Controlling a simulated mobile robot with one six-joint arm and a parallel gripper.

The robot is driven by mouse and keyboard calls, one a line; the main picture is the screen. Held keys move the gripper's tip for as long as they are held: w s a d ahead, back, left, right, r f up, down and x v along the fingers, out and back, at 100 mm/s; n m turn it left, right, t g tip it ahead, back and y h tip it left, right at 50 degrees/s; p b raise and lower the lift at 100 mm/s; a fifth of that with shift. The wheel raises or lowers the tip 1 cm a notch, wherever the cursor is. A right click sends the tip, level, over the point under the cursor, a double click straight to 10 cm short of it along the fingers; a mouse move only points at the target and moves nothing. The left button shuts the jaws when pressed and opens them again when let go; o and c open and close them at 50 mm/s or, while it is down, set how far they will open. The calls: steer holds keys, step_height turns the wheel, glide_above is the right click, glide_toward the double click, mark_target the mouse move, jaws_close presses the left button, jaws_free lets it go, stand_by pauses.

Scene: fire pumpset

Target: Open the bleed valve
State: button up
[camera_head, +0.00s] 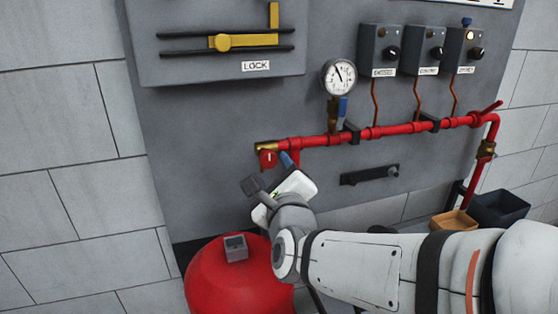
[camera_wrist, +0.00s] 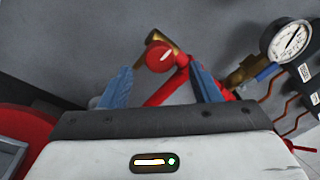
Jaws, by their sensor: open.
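A round red knob (camera_head: 268,158) with a white mark sits on a brass fitting (camera_head: 265,146) at the left end of the red pipe. The knob also shows in the wrist view (camera_wrist: 160,57), between and just beyond the two blue fingers. My gripper (camera_wrist: 160,70) is open and empty, its fingers on either side of the knob's line. I cannot tell whether a finger touches it. In the head view my gripper (camera_head: 270,174) is just below the knob, partly hidden by its own body. No label names the bleed valve.
A pressure gauge (camera_head: 339,77) stands above a blue-handled valve (camera_head: 342,108) on the red pipe (camera_head: 380,131). Several grey control boxes (camera_head: 380,48) hang at upper right. A black bracket (camera_head: 368,176) is below the pipe. A red tank (camera_head: 225,282) stands below left.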

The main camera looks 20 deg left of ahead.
mark_target(269, 162)
steer(key=shift+p+x, duration=0.35)
steer(key=shift+x, duration=2.85)
steer(key=shift+c, duration=0.5)
